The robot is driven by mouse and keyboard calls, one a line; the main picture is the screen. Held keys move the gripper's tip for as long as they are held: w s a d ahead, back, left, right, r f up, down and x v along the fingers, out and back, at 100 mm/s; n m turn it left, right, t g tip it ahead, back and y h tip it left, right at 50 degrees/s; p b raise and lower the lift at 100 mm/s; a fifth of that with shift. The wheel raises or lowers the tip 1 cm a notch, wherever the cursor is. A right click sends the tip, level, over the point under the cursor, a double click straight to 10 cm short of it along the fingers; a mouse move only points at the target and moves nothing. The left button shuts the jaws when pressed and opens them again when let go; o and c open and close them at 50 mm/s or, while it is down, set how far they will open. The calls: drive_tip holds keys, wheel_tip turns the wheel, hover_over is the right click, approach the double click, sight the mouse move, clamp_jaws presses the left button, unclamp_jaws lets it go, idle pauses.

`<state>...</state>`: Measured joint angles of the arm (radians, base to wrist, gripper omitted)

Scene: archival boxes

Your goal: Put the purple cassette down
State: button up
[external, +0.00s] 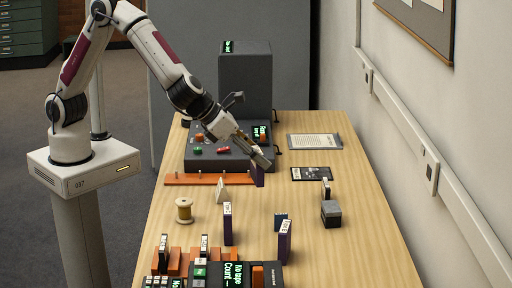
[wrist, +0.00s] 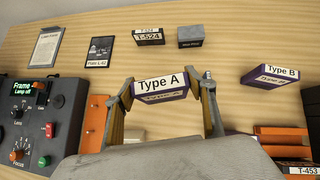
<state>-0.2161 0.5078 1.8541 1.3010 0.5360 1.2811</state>
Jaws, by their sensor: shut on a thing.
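My gripper (external: 258,163) is shut on a purple cassette (external: 258,178) near the right front corner of the dark control unit. In the wrist view the held cassette (wrist: 162,91) sits between my two fingers (wrist: 168,86), with a white "Type A" label facing the camera. It hangs upright in the external view; whether its lower end touches the table (external: 350,250) I cannot tell. Another purple cassette, labelled "Type B" (wrist: 270,77), stands apart at the right in the wrist view. In the external view two dark purple cassettes stand nearer the front, one left (external: 228,227) and one right (external: 284,244).
The control unit (external: 205,158) and an orange rail (external: 200,180) lie left of my gripper. A wooden spool (external: 184,211) and a white wedge (external: 221,191) stand in front. A T-524 cassette (wrist: 149,36) and a grey block (external: 331,217) are right. Bare wood lies between.

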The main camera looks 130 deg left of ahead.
idle(0.8)
drive_tip(key=s+a+n+g, duration=0.1)
drive_tip(key=s+a+n, duration=0.1)
drive_tip(key=s+a, duration=0.6)
drive_tip(key=s+a+n+g+y, duration=0.1)
drive_tip(key=s+a, duration=0.7)
drive_tip(key=a, duration=1.5)
drive_tip(key=s+a+n+g, duration=0.3)
drive_tip(key=s+a, duration=0.5)
drive_tip(key=a, duration=0.8)
drive_tip(key=shift+s+a+r+n+y, duration=0.2)
drive_tip(key=shift+s+r+n+y, duration=0.1)
drive_tip(key=shift+s+r+n, duration=0.15)
drive_tip(key=shift+w+f, duration=0.1)
drive_tip(key=shift+f, duration=0.1)
wheel_tip(320, 180, down, 6)
